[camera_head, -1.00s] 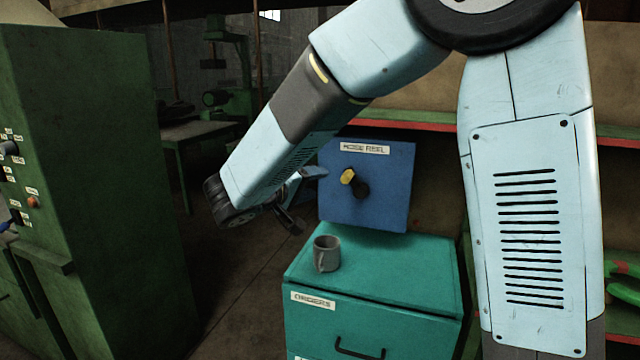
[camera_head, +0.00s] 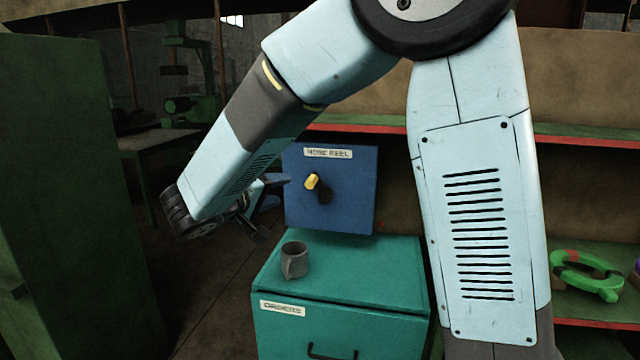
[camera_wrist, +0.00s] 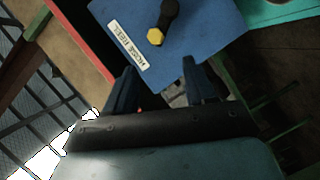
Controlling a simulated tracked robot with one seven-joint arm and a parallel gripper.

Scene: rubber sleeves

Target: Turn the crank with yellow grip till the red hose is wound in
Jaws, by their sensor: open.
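The blue hose reel panel (camera_head: 350,210) stands behind the teal cabinet, with a "HOSE REEL" label near its top. Its crank has a black arm (camera_head: 324,194) and a yellow grip (camera_head: 312,181). In the wrist view the yellow grip (camera_wrist: 155,37) is ahead of my gripper (camera_wrist: 158,80), apart from it. My gripper is open and empty, its two dark fingers spread. In the head view my gripper (camera_head: 268,208) is left of the panel, partly hidden by my arm. I do not make out the red hose in either view.
A grey mug (camera_head: 295,261) stands on the teal cabinet (camera_head: 370,275), below the panel. A tall green cabinet (camera_head: 70,190) is at the left. Shelves with a red edge (camera_head: 585,141) run behind my arm, and a green and red object (camera_head: 585,277) lies on the lower right shelf.

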